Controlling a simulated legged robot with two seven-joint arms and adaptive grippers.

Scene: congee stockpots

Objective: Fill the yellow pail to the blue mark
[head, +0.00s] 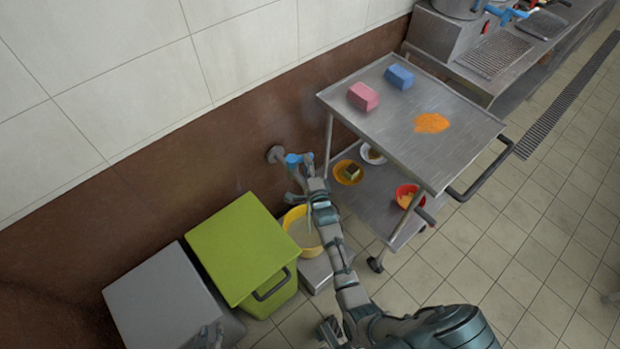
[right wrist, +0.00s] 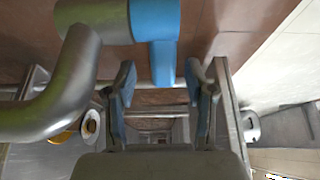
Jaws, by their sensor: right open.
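The yellow pail (head: 291,217) stands low by the wall, below the wall tap, partly hidden by my right arm. Its inside looks pale, and a thin pale streak shows over it; I cannot tell the level. No blue mark shows. The tap has a blue handle (head: 293,158); in the right wrist view its blue lever (right wrist: 163,62) hangs between my fingertips beside the grey curved spout (right wrist: 75,85). My right gripper (head: 306,165) is open around the lever; contact is unclear. My left gripper (head: 211,336) is at the bottom left, its jaws unclear.
A green-lidded bin (head: 235,245) and a grey bin (head: 160,300) stand left of the pail. A steel trolley (head: 390,125) at right carries a pink block (head: 363,96), a blue block (head: 399,77) and orange crumbs (head: 432,123). Bowls sit on its lower shelf. Floor at right is clear.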

